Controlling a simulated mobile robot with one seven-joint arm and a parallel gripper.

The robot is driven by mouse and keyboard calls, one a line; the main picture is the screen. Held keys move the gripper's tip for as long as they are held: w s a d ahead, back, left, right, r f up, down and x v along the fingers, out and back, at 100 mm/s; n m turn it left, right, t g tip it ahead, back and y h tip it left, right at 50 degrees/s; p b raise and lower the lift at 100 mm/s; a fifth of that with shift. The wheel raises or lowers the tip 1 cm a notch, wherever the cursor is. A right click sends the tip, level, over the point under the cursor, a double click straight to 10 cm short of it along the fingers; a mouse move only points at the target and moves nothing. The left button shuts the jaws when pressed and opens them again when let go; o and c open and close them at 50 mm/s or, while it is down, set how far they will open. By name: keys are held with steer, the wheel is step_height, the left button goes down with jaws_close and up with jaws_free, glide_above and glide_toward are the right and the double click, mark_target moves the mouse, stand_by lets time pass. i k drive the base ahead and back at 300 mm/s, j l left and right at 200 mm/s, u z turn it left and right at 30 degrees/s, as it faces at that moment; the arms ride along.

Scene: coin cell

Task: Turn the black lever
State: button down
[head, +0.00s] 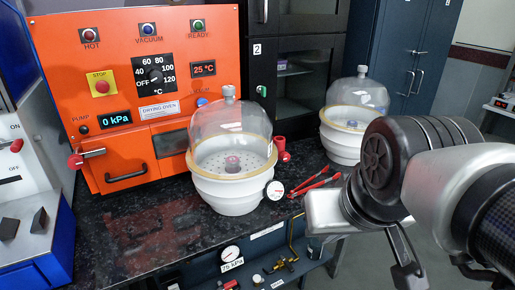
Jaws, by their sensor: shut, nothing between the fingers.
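I cannot say for sure which part is the black lever. Small brass fittings with dark handles (281,265) show on the blue panel below the bench front, too small to make out well. The orange drying oven (160,205) at the left has a black bar handle (126,177) and a black temperature dial (155,77). A lever with a red knob (76,161) sticks out at its left. My arm comes in from the right and bends downward at the bottom edge. My gripper's fingers do not show.
A glass-domed white vessel (230,195) with a gauge stands mid-bench. A similar vessel (345,145) stands behind my arm. Red-handled pliers (318,182) lie between them. A white and blue unit with a red lever (14,145) stands at far left. The bench front left is clear.

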mark_target(289, 266)
steer(key=l+u, duration=0.35)
steer(key=l, duration=0.2)
steer(key=i+l, duration=0.1)
steer(key=i, duration=0.45)
steer(key=k, duration=0.2)
steer(key=i+u, duration=0.1)
steer(key=u, duration=0.15)
steer(key=j+u, duration=0.2)
steer(key=j, duration=0.3)
steer(key=l, duration=0.45)
